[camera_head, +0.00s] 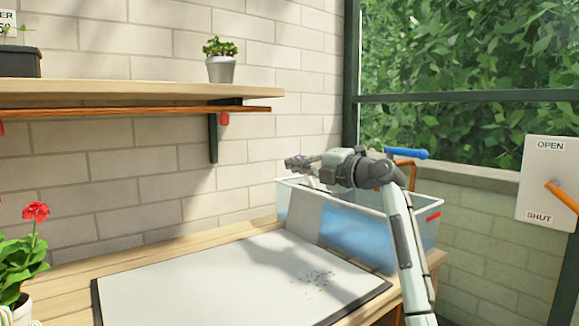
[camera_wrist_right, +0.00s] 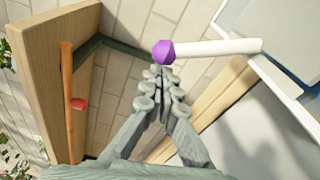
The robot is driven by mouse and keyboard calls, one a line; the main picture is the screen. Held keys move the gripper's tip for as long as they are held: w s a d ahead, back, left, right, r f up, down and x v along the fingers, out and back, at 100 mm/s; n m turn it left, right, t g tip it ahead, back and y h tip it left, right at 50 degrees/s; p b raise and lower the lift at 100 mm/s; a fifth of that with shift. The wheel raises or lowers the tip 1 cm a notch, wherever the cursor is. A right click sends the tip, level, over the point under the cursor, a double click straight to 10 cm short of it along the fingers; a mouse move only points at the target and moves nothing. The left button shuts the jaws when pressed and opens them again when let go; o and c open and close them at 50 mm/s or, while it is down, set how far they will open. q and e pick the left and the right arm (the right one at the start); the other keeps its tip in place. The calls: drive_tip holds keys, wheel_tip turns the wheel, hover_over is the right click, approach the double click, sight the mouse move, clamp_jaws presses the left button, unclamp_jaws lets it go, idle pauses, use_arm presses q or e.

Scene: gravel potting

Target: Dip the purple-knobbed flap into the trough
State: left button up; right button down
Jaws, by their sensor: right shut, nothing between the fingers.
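The clear trough (camera_head: 400,247) with blue water stands at the back right of the bench. A grey panel (camera_head: 305,212) sits at its left end; I cannot tell for certain that it is the flap. In the right wrist view a purple knob (camera_wrist_right: 163,52) caps a white rod (camera_wrist_right: 220,47) that runs right toward the trough's pale edge. My right gripper (camera_head: 292,163) is above the trough's left end. In the right wrist view its fingers (camera_wrist_right: 160,75) are shut and empty, with their tips close to the knob; contact is unclear. My left gripper is not in view.
A white mat (camera_head: 220,280) with dark specks covers the bench front. A wooden shelf (camera_head: 130,92) with a potted plant (camera_head: 221,70) overhangs at left. A red flower (camera_head: 35,212) stands front left. A blue handle (camera_head: 407,153) rises behind the trough. An OPEN/SHUT lever panel (camera_head: 548,180) is at right.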

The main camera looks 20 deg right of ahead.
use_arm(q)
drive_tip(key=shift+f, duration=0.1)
use_arm(e)
drive_tip(key=shift+d+r, duration=0.1)
drive_tip(key=shift+d, duration=0.2)
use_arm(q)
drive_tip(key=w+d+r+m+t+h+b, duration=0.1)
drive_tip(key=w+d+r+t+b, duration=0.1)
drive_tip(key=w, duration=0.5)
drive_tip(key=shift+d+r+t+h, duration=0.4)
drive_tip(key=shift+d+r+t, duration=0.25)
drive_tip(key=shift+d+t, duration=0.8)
use_arm(e)
drive_tip(key=shift+w+d+r+m+t, duration=0.1)
drive_tip(key=shift+w+d+r+m, duration=0.25)
drive_tip(key=shift+d+m, duration=0.4)
drive_tip(key=shift+w+d+r+m+t, duration=0.1)
drive_tip(key=shift+w+d+r+m, duration=0.1)
drive_tip(key=shift+d+r+m, duration=0.45)
drive_tip(key=shift+w+d+r+m+t, duration=0.1)
drive_tip(key=shift+w+d+r+m, duration=0.2)
drive_tip(key=shift+d+m, duration=0.6)
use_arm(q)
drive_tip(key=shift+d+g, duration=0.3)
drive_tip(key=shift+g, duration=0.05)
use_arm(e)
drive_tip(key=shift+a, duration=0.1)
